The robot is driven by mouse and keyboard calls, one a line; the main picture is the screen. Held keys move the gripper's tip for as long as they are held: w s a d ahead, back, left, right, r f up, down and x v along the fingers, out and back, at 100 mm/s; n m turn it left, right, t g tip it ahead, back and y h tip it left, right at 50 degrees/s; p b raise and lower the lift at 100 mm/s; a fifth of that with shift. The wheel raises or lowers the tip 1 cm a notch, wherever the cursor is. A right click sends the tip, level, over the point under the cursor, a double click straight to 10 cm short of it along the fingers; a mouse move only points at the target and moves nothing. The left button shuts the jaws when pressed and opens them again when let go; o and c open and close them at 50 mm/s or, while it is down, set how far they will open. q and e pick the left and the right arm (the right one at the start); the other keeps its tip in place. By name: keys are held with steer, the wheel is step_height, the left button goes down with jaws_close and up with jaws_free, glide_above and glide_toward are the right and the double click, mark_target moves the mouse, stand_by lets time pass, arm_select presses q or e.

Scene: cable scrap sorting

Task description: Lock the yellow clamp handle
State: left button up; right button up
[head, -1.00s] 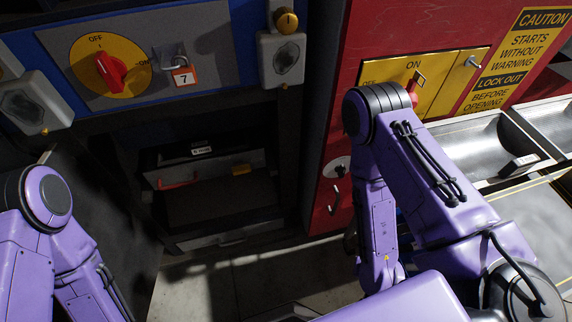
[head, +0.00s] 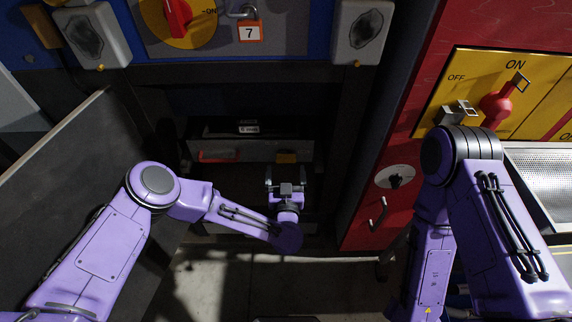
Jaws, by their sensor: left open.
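The yellow clamp handle (head: 286,157) is a small yellow block on the right part of a dark drawer-like unit inside the recess. A red handle (head: 217,156) sits to its left. My left gripper (head: 285,175) is just in front of the yellow handle, with its two fingers apart and pointing toward it. Nothing shows between the fingers. I cannot tell whether they touch the handle. My right arm bends down at the right, and its gripper is out of view.
A dark panel (head: 75,150) stands at the left of the recess. A red cabinet (head: 362,224) with a yellow ON/OFF plate (head: 447,91) borders it at right. A metal trough (head: 545,180) lies far right.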

mark_target(286, 161)
arm_select(q)
steer(key=w, duration=0.4)
steer(key=shift+w, duration=0.3)
steer(key=c, duration=1.1)
steer(key=shift+o, duration=0.2)
